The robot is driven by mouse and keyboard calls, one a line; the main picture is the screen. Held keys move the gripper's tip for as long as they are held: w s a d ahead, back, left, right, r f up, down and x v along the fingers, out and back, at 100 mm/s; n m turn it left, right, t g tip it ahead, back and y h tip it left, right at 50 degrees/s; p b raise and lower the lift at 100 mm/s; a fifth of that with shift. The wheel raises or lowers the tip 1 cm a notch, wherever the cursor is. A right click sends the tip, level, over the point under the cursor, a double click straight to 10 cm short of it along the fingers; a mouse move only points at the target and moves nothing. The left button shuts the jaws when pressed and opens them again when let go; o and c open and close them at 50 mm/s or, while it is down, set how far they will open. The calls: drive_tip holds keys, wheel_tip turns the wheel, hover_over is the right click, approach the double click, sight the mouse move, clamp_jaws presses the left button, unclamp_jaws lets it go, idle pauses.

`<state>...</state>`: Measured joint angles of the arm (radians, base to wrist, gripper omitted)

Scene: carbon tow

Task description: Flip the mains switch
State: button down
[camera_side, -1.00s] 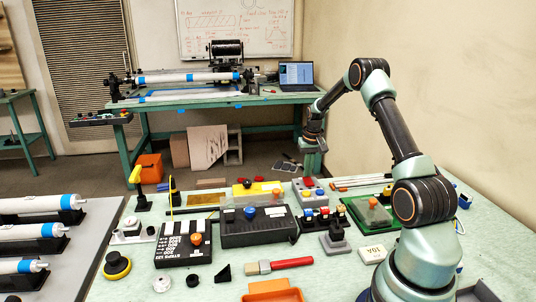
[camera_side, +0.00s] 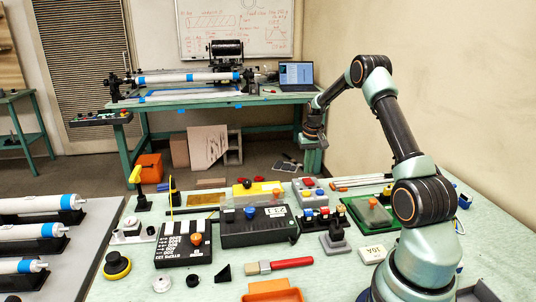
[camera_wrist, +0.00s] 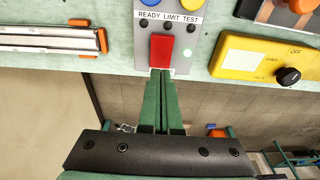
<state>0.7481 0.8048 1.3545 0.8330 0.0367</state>
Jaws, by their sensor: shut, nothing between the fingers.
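A red rocker switch (camera_wrist: 162,48) is set in a light grey panel (camera_wrist: 181,62) marked READY LIMIT TEST; I take it for the mains switch. A small green light glows right of it. My gripper (camera_wrist: 162,72) is shut, with nothing between its green fingers. In the wrist view its tips appear just below the rocker's lower edge; contact cannot be told.
Several switch boxes crowd the table; the air around my gripper is clear.

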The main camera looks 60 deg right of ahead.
sight(306, 179)
drive_tip(key=shift+r, duration=2.4)
drive_tip(key=a+r+n+t, duration=0.1)
drive_tip(key=a+r+n, duration=0.1)
drive_tip(key=a+r, duration=0.6)
drive_tip(key=a+r+n+t, duration=0.15)
drive_tip(key=a+r, duration=0.35)
drive_tip(key=a, duration=0.7)
drive_tip(key=s+a+n+t, duration=0.1)
drive_tip(key=s+a+n, duration=0.1)
drive_tip(key=s+a, duration=0.3)
drive_tip(key=s+a+n+y, duration=0.1)
drive_tip(key=s+a+n, duration=0.2)
drive_tip(key=s+a, duration=0.3)
drive_tip(key=a, duration=0.5)
drive_tip(key=shift+a+r+t, duration=0.25)
drive_tip(key=shift+a+t, duration=0.1)
